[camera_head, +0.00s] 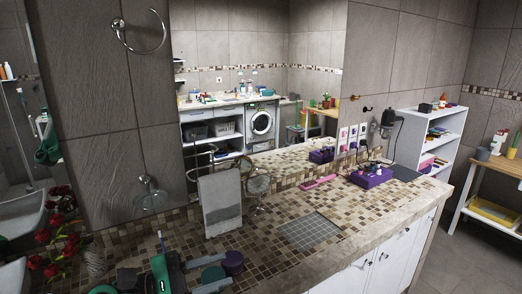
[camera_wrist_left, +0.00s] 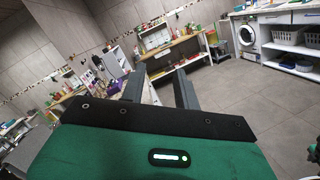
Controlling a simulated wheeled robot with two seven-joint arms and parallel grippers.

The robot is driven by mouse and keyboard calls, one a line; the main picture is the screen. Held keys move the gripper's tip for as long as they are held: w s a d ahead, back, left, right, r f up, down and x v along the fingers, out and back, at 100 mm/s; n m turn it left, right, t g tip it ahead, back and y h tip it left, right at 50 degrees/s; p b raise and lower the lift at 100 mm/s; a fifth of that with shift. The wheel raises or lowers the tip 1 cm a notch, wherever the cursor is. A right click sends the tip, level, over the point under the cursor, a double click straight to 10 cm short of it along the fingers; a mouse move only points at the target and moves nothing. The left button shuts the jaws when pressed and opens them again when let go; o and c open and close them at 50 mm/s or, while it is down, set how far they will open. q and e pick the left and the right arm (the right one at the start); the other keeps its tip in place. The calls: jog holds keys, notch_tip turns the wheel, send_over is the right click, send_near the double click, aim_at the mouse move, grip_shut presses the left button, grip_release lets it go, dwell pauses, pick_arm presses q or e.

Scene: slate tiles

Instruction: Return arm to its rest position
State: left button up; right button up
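My left gripper (camera_head: 224,270) is low in the head view, over the near part of the mosaic-tiled counter (camera_head: 270,235). Its green body and black plate show at the bottom, with two grey fingers pointing right. In the left wrist view the gripper (camera_wrist_left: 159,84) has its fingers well apart, with nothing held between them. My right gripper is not in view.
A grey towel (camera_head: 221,205) hangs behind the gripper, beside a round mirror on a stand (camera_head: 258,184). Red flowers (camera_head: 60,240) stand at left. A purple box (camera_head: 371,177) sits farther right on the counter. A grey tiled inset (camera_head: 308,231) is bare.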

pick_arm(q)
jog(key=w+a+n+t+y, duration=0.1)
jog(key=a+n+t+y, duration=0.3)
jog(key=n, duration=0.6)
jog(key=w+a+f+n+t+y, duration=0.1)
jog(key=a+n+t+y, duration=0.15)
jog(key=n+t, duration=0.5)
jog(key=w+a+n+t+y, duration=0.1)
jog(key=a+n+t+y, duration=0.25)
jog(key=n, duration=0.85)
jog(key=s+a+f+n+g+y, duration=0.25)
jog(key=f+n+y, duration=0.25)
jog(key=f+n, duration=0.3)
jog(key=s+a+f+n+g+y, duration=0.2)
jog(key=a+f+n+g+y, duration=0.25)
jog(key=f+n, duration=0.35)
jog(key=s+d+f+n+g+h, duration=0.1)
jog(key=s+d+f+n+g, duration=0.1)
jog(key=s+f+n+g, duration=0.6)
jog(key=s+d+f+n+g, duration=0.15)
jog(key=s+f, duration=0.45)
jog(key=s, duration=0.6)
notch_tip(320, 180, down, 32)
jog(key=g, duration=0.2)
jog(key=s+a+f, duration=0.2)
jog(key=s+f, duration=0.7)
jog(key=s+a+f+g, duration=0.1)
jog(key=s+a+f, duration=0.1)
jog(key=s+f, duration=0.8)
